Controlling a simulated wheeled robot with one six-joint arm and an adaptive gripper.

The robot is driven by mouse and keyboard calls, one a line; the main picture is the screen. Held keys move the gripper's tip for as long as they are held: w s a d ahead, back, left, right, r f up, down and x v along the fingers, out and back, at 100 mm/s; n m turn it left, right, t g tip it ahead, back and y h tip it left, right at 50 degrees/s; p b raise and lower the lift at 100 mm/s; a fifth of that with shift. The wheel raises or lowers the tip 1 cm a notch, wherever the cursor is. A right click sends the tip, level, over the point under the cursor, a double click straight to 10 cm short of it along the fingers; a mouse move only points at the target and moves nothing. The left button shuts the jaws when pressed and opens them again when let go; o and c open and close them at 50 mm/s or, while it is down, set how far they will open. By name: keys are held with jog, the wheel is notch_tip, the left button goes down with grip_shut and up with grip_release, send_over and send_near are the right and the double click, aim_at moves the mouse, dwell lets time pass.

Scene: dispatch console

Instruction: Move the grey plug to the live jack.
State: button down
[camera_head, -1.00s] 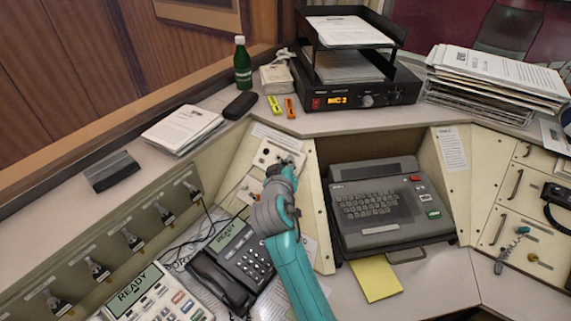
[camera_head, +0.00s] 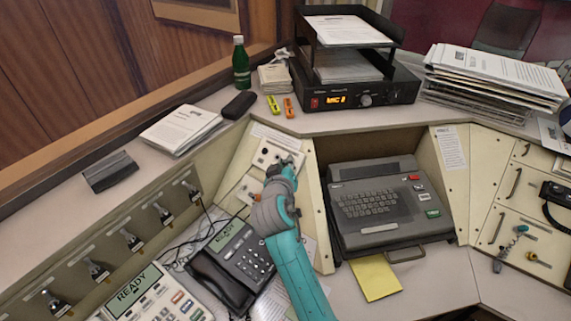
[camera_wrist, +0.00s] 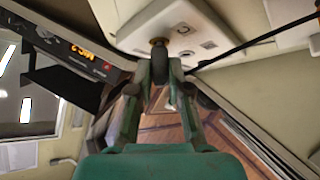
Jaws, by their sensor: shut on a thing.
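My gripper (camera_head: 284,166) is at the cream jack panel left of the keyboard terminal. In the wrist view my gripper (camera_wrist: 159,72) is shut on the grey plug (camera_wrist: 158,62), which sits between the two fingertips. The plug's brass-coloured end (camera_wrist: 159,41) points at the white jack plate (camera_wrist: 133,22) and meets or nearly meets it; I cannot tell how deep it is. Dark jack holes (camera_wrist: 183,29) show beside it on the plate. In the head view the jack plate (camera_head: 262,156) is partly behind my gripper, and the plug is hidden there.
A dark cord (camera_wrist: 250,43) crosses the right of the wrist view toward my gripper. A lower plate (camera_head: 240,190) lies below the jack plate. A desk phone (camera_head: 225,262) stands to the left of my arm and the keyboard terminal (camera_head: 375,205) to the right.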

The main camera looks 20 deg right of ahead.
jog(key=shift+d+f, duration=0.1)
jog(key=shift+f, duration=0.05)
jog(key=c, duration=1)
grip_release()
jog(key=shift+w, duration=0.1)
jog(key=o, duration=0.5)
jog(key=shift+c, duration=0.2)
jog(key=s+a+r, duration=0.2)
jog(key=a+r, duration=0.1)
jog(key=r, duration=0.2)
jog(key=shift+s+a, duration=0.4)
